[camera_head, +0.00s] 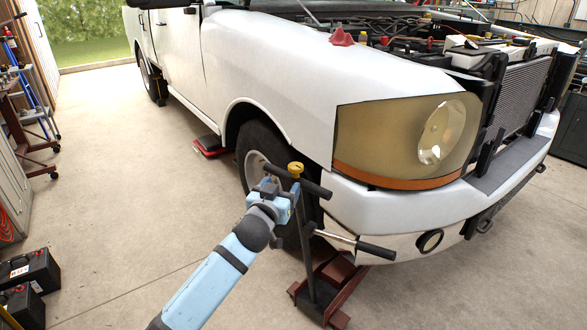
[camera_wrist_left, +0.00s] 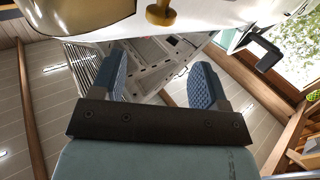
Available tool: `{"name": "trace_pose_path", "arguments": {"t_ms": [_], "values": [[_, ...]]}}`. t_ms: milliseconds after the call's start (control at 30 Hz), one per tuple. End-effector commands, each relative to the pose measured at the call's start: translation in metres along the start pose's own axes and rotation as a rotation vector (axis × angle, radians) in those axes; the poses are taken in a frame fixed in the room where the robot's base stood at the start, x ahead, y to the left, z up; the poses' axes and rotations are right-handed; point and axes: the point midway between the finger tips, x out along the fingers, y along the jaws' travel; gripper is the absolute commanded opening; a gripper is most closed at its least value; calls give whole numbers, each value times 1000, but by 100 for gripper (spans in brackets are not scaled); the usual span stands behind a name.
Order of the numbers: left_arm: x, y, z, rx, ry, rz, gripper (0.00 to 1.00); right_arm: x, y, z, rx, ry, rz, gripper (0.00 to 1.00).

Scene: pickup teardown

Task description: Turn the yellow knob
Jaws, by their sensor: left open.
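The yellow knob (camera_head: 295,169) shows in the head view just above and beside my left gripper, in front of the truck's front wheel. A yellow-brown knob (camera_wrist_left: 160,13) also shows at the top edge of the left wrist view, past my fingertips and not between them. My left gripper (camera_head: 279,192) is open. In the left wrist view its two blue fingers (camera_wrist_left: 162,76) stand well apart with nothing between them. In the head view the gripper partly overlaps the knob's surroundings, so contact cannot be told. My right gripper is not in view.
The white truck (camera_head: 270,55) stands close behind the gripper, its headlight (camera_head: 415,138) to the right. A dark red jack (camera_head: 335,283) with a post and a black-gripped handle (camera_head: 375,249) sits below. Black batteries (camera_head: 35,272) lie at lower left.

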Motion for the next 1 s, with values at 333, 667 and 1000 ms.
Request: {"name": "trace_pose_path", "arguments": {"t_ms": [333, 667, 1000], "values": [[75, 0, 1, 2, 0, -1, 68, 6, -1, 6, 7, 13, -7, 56], [112, 0, 1, 1, 0, -1, 68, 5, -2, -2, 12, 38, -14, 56], [114, 0, 1, 0, -1, -1, 63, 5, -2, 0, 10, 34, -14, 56]]}}
